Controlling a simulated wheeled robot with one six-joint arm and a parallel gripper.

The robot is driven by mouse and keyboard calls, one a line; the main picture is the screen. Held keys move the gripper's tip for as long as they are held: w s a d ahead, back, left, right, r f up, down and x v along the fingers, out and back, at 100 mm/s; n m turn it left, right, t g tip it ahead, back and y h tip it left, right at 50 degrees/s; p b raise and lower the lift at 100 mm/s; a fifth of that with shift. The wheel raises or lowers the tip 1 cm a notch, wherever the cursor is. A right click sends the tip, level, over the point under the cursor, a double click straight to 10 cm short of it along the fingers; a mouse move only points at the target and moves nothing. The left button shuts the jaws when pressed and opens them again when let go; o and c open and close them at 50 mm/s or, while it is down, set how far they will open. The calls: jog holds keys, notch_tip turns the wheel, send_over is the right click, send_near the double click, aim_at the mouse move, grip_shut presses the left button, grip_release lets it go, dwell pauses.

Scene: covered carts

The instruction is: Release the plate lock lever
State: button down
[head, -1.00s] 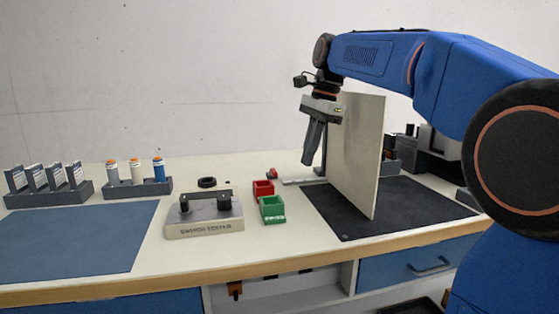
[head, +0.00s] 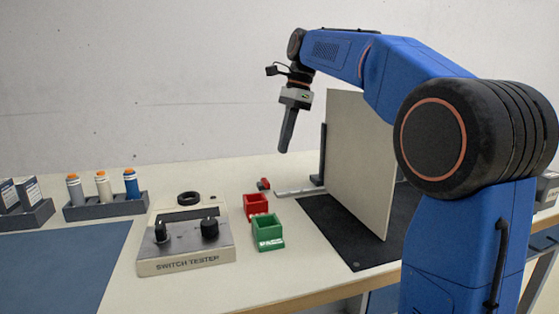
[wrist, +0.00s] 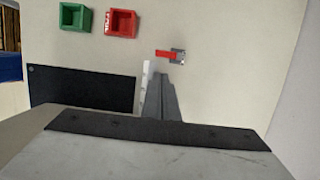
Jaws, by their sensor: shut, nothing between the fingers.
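The plate lock lever is a small red handle (head: 263,184) on the bench, behind the red bin and left of the upright plate. In the wrist view the red lever (wrist: 166,54) lies across the picture, with a grey bracket at its right end. The tall beige plate (head: 358,160) stands upright on a dark mat. My gripper (head: 284,150) hangs above the bench, left of the plate, pointing down and apart from the lever. Its fingers are shut and empty. In the wrist view the fingertips (wrist: 167,78) show just below the lever.
A red bin (head: 256,206) and green bin (head: 268,231) stand in front of the lever. A pale rail (head: 298,191) lies beside it, with a dark post (head: 323,155) at the plate's edge. A switch tester (head: 187,240) stands left. The bench behind the lever is clear.

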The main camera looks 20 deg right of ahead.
aim_at(265, 183)
jog(key=x, duration=0.9)
jog(key=shift+f, duration=0.2)
